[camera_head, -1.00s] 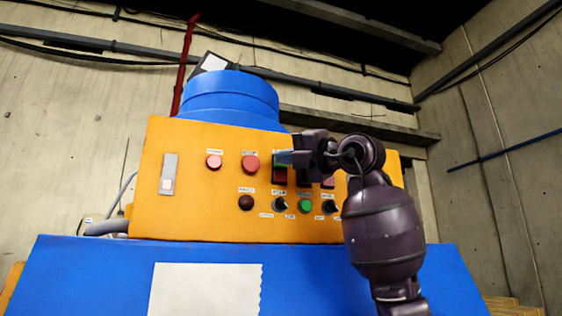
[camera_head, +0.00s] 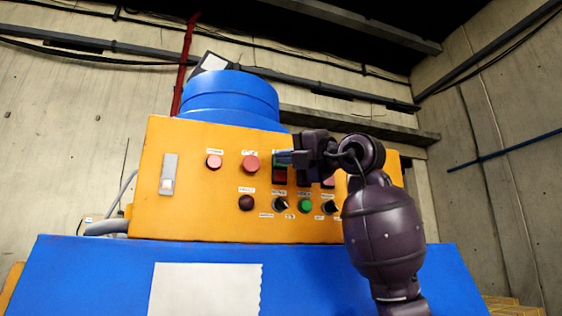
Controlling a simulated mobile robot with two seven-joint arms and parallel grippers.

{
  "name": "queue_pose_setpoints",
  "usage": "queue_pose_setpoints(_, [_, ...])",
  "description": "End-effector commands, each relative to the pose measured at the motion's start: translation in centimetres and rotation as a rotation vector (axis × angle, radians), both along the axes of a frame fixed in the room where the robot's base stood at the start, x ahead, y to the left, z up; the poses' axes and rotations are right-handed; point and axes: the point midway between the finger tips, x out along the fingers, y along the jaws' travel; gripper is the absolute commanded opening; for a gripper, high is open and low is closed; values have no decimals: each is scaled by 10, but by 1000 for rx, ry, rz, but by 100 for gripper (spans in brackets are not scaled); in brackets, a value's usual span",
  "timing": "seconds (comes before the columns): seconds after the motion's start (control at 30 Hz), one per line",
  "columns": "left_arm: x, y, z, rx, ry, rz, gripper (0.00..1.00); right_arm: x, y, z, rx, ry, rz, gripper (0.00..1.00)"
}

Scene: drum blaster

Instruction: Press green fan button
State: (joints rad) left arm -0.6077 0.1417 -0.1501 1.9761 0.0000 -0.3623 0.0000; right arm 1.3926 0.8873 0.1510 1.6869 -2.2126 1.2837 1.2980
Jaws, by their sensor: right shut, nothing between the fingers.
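The orange control panel (camera_head: 200,215) faces me and carries several buttons and switches. A tall switch with a dark red lower part (camera_head: 280,175) has a green upper part (camera_head: 280,153) at the fingertips of my right gripper (camera_head: 284,159). The gripper is shut and empty, pointing left across the panel front. It partly covers the green part; I cannot tell whether it touches it. A round green button (camera_head: 305,206) sits lower on the panel, below the gripper and clear of it. The labels are too small to read. My left gripper is not in view.
Red buttons (camera_head: 251,163) and a white switch (camera_head: 168,180) are on the panel's left part. Black knobs (camera_head: 280,204) flank the round green button. A blue drum (camera_head: 230,100) rises behind. My right forearm hides the panel's right part.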

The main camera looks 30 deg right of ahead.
Motion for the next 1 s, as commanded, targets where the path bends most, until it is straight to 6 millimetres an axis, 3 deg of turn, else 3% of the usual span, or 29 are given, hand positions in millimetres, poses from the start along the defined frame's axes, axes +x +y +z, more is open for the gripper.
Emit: queue_pose_setpoints(1.0, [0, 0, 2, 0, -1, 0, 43, 8, -2, 0, 0, 0, 0, 0])
